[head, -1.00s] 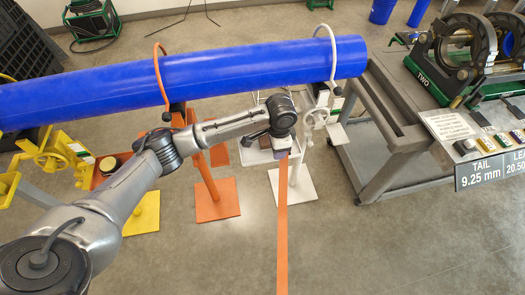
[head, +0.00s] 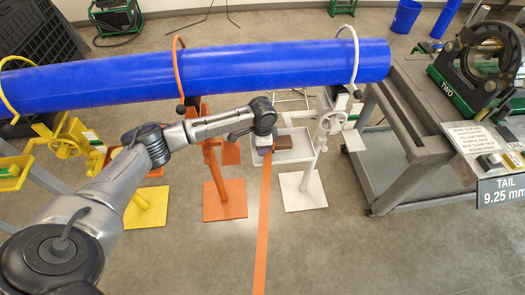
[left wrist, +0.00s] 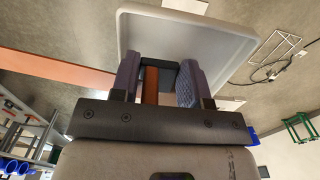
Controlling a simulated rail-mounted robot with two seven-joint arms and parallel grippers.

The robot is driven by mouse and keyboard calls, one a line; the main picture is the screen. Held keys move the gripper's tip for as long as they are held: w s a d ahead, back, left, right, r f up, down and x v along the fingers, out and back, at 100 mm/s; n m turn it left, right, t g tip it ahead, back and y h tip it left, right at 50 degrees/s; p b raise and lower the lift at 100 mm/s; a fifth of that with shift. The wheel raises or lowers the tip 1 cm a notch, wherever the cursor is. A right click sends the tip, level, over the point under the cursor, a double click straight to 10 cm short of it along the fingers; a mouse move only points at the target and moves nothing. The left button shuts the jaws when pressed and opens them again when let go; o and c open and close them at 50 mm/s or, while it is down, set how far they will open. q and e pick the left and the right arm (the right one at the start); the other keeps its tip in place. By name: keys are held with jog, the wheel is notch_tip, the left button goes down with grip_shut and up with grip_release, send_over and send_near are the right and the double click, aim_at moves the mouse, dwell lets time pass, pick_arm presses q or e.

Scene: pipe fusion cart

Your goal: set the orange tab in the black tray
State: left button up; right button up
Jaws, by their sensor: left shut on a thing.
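My left gripper (head: 265,148) is shut on an orange piece (left wrist: 151,86), which I take to be the orange tab; the fingers hide part of it. A long orange strip (head: 264,220) runs from the jaws toward the bottom of the head view. It also shows at the left in the left wrist view (left wrist: 55,68). A pale grey tray (left wrist: 228,45) lies beyond the fingers. My right gripper is out of view.
A blue pipe (head: 220,72) lies across the stands behind my gripper. An orange stand (head: 224,200) and a white stand (head: 303,192) flank the strip. A grey cart (head: 400,155) stands at the right. The front floor is open.

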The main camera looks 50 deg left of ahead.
pick_arm(q)
notch_tip(320, 180, down, 3)
jog(key=shift+r+b, duration=0.1)
jog(key=shift+b, duration=0.25)
jog(key=o, duration=0.7)
jog(key=shift+f, duration=0.2)
jog(key=shift+c, duration=0.2)
jog(key=shift+r, duration=0.1)
